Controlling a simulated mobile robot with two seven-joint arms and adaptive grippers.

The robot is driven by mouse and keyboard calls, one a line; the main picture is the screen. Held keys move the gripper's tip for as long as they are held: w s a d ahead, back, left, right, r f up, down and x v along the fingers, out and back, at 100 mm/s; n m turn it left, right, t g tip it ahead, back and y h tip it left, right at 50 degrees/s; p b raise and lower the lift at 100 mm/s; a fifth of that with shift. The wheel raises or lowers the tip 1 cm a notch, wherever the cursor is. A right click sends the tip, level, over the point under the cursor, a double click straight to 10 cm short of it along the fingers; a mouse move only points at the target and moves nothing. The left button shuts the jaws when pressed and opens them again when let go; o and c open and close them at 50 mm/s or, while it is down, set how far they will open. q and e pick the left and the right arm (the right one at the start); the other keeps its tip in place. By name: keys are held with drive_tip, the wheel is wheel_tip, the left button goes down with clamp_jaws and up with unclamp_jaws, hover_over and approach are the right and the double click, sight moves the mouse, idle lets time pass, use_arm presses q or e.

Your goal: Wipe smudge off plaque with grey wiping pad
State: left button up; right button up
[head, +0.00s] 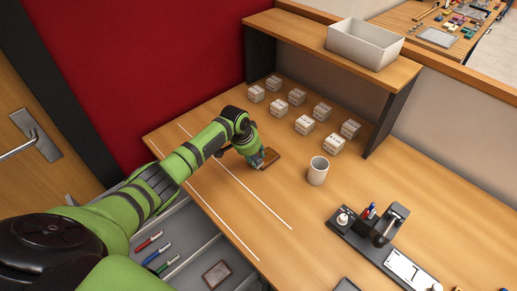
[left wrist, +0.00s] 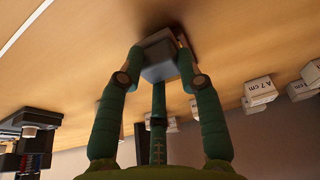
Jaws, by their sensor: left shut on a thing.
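My left gripper (head: 257,162) is low over the desk, shut on the grey wiping pad (left wrist: 160,58). In the left wrist view the pad sits between the fingertips as a grey block. A brown plaque (head: 271,155) lies on the desk right at the gripper, and its edge shows beside the pad in the left wrist view (left wrist: 187,48). The pad is at or on the plaque; I cannot tell for sure whether they touch. The gripper and pad cover part of the plaque, and I see no smudge. My right gripper is not in view.
Several small white labelled boxes (head: 304,125) stand behind the plaque, under a shelf holding a white bin (head: 365,44). A white mug (head: 317,170) stands to the right. A black marking device (head: 383,240) is at front right. An open drawer (head: 195,245) holds pens and a dark framed plate (head: 217,274).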

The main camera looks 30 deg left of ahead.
use_arm(q)
drive_tip(key=shift+s+a+f+p, duration=0.1)
drive_tip(key=shift+s+a+p, duration=0.2)
drive_tip(key=shift+s, duration=0.4)
use_arm(e)
drive_tip(key=shift+r, duration=0.6)
use_arm(q)
drive_tip(key=shift+w, duration=0.1)
wheel_tip(320, 180, up, 3)
drive_tip(key=p, duration=0.3)
drive_tip(key=shift+r, duration=0.2)
drive_tip(key=shift+r+b, duration=0.2)
drive_tip(key=shift+b, duration=0.1)
drive_tip(key=shift+r, duration=1.1)
use_arm(e)
drive_tip(key=shift+r, duration=1.25)
use_arm(q)
drive_tip(key=shift+r, duration=0.1)
drive_tip(key=shift+r, duration=1.4)
